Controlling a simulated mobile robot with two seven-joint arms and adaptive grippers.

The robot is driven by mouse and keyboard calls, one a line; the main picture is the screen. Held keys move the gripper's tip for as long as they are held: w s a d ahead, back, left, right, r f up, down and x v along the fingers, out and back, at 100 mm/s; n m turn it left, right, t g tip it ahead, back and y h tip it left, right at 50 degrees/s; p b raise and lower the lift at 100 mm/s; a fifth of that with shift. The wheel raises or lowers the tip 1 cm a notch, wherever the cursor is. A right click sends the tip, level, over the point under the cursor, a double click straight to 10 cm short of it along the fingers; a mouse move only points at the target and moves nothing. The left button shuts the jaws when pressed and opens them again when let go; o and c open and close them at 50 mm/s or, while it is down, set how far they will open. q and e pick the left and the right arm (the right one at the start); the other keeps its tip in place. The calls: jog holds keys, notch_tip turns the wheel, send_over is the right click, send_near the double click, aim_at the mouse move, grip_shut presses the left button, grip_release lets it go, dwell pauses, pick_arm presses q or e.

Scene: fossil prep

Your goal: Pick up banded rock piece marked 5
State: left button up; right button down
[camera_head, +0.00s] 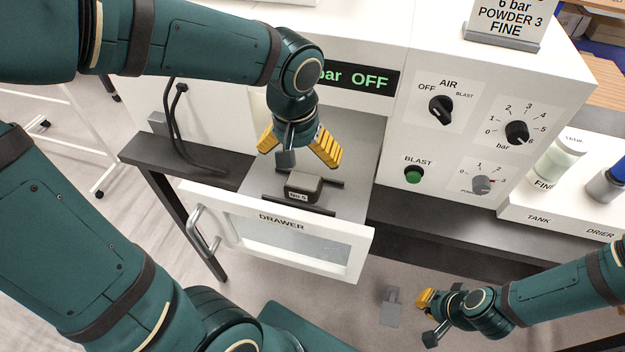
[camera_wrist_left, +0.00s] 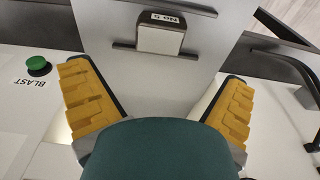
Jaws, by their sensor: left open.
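The rock piece (camera_head: 304,187) is a grey-brown block with a white label reading "No.5". It rests in the open drawer (camera_head: 290,226) between two dark rails. In the left wrist view the rock piece (camera_wrist_left: 160,38) shows at the top middle, ahead of the fingers, with its label at its upper edge. My left gripper (camera_head: 298,146) is open and empty, above and behind the rock piece, its yellow fingers spread wide; they also show in the left wrist view (camera_wrist_left: 158,110). My right gripper (camera_head: 428,316) is at the lower right, away from the drawer; its finger gap is unclear.
A white cabinet carries a display reading "bar OFF", an AIR knob (camera_head: 441,109), a bar knob (camera_head: 517,133) and a green BLAST button (camera_head: 413,175). Black cables (camera_head: 178,125) hang left. A jar (camera_head: 560,157) stands at right.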

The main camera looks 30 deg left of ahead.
aim_at(303, 181)
pick_arm(q)
jog(key=f, duration=0.3)
jog(key=w+f+b, duration=0.1)
jog(key=f, duration=0.7)
jog(key=shift+w+a+f+b, duration=0.1)
jog(key=shift+w+a+b, duration=0.1)
jog(key=shift+b, duration=0.15)
jog(key=c, duration=1.2)
